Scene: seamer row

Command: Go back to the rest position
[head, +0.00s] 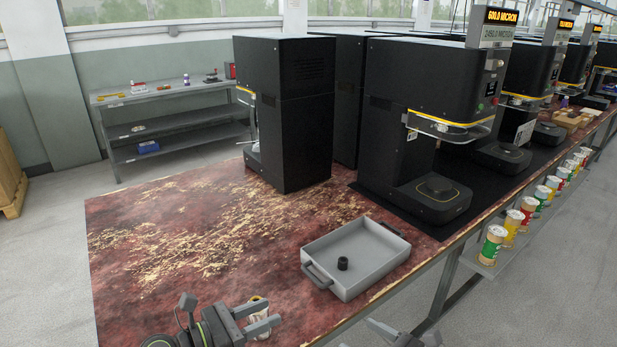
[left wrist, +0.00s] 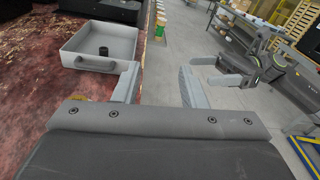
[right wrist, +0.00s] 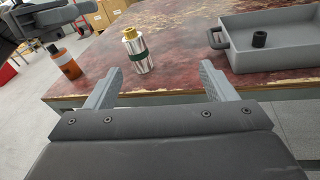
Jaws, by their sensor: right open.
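My left gripper (head: 268,317) is low at the front of the red-brown table in the head view. Its fingers are apart with nothing between them in the left wrist view (left wrist: 160,85). My right gripper (head: 400,335) is partly cut off at the bottom of the head view, just off the table's front edge. It is open and empty in the right wrist view (right wrist: 160,82), and also shows in the left wrist view (left wrist: 222,72). A silver container with a yellow cap (right wrist: 138,55) stands upright on the table beyond the right fingers.
A grey tray (head: 318,253) holding a small black cylinder (head: 343,263) sits near the table's front edge. An orange bottle (right wrist: 69,64) stands near the table corner. Black machines (head: 300,110) line the back. Several cans (head: 491,246) stand on a side ledge. The table's left part is clear.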

